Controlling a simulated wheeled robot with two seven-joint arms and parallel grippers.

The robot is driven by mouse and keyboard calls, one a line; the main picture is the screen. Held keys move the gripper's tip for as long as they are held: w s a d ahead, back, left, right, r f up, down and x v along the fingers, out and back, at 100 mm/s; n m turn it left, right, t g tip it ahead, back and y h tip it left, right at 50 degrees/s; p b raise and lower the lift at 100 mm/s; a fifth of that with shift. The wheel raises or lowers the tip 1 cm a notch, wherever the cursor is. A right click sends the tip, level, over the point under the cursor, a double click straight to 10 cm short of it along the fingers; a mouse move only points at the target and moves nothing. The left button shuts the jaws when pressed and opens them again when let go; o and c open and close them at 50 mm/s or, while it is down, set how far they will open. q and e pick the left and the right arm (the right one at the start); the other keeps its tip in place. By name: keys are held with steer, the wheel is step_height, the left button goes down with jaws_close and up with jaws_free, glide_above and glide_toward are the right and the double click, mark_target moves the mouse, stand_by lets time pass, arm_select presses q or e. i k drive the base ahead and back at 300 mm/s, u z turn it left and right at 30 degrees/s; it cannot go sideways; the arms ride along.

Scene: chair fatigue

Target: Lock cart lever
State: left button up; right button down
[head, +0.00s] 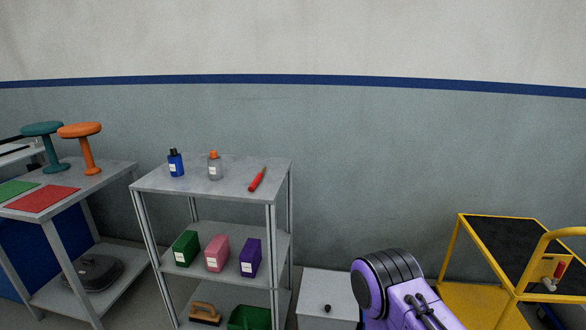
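A yellow cart (466,250) with a black top deck (505,237) stands at the right edge, partly cut off. A small red-handled lever (560,269) with a silver base (549,284) sits on the cart's near right side, below the curved yellow push handle (550,243). The lever is small, and I cannot tell whether it is locked. A purple and black link of my arm rises at the bottom, left of the cart and apart from the lever in the picture. Neither gripper shows.
A grey shelf (212,188) holds bottles, a red tool (257,180), coloured boxes, a brush (205,313) and a green bin (249,318). A white cabinet (327,291) stands between shelf and cart. A table (110,176) with two stools is at the left.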

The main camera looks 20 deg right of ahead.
mark_target(558, 273)
steer(key=z, duration=0.95)
steer(key=i, duration=0.9)
steer(key=z, duration=1.05)
steer(key=i, duration=0.35)
steer(key=z, duration=0.2)
